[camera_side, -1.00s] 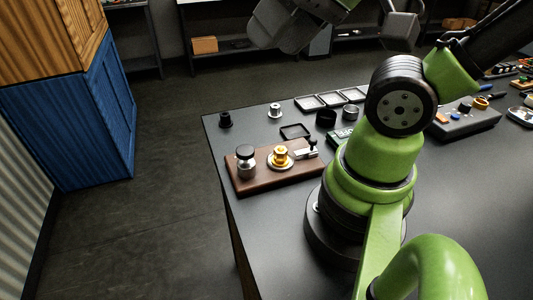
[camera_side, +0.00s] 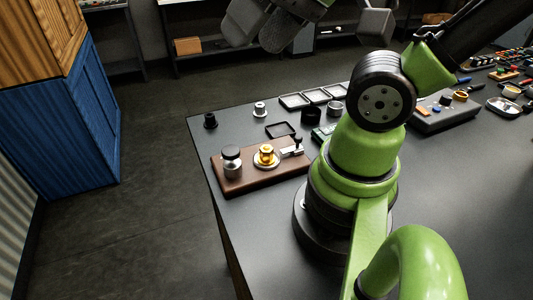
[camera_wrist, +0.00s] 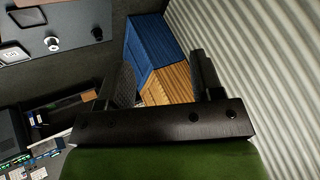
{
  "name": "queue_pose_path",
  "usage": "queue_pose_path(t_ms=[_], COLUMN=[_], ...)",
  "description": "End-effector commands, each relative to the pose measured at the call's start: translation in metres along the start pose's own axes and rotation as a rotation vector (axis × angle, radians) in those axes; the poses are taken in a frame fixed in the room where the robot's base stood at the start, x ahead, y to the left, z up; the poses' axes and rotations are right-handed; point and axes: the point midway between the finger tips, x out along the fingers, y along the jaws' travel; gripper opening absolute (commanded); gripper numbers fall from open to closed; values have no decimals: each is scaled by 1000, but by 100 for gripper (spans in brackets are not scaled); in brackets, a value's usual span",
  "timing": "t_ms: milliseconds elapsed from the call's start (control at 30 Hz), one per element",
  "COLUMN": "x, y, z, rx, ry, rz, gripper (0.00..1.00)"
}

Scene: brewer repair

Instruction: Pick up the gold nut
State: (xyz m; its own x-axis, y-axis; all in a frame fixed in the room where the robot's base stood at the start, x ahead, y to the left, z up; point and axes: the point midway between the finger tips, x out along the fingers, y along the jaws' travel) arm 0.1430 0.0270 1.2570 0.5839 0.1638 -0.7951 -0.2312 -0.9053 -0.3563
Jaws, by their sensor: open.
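The gold nut (camera_side: 266,152) sits on a round silver base on the brown wooden board (camera_side: 232,184), near the table's left edge. My gripper (camera_side: 258,32) shows only partly at the top of the side view, well above and beyond the board. In the wrist view my gripper (camera_wrist: 165,72) has its two dark fingers apart with nothing between them. The gold nut does not show in the wrist view.
A silver cylinder with a dark top (camera_side: 232,160) and a small lever piece (camera_side: 292,148) flank the nut on the board. Small trays (camera_side: 294,101), a black knob (camera_side: 210,121) and a silver part (camera_side: 260,109) lie behind. A blue cabinet (camera_wrist: 150,42) stands off the table.

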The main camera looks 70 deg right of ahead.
Motion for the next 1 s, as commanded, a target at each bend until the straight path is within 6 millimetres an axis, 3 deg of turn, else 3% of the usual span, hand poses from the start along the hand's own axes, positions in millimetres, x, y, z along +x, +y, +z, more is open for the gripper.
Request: queue_pose_path(t_ms=[233,367,633,800,1000], x=[3,21,88,124,145], y=[2,15,80,123,152], z=[-2,-11,-24,-11,7], rx=[-16,-110,-503,-733,-891], ry=[-9,-61,-340,-529,-650], rz=[15,85,225,192,118], gripper=[60,60,60,60,60])
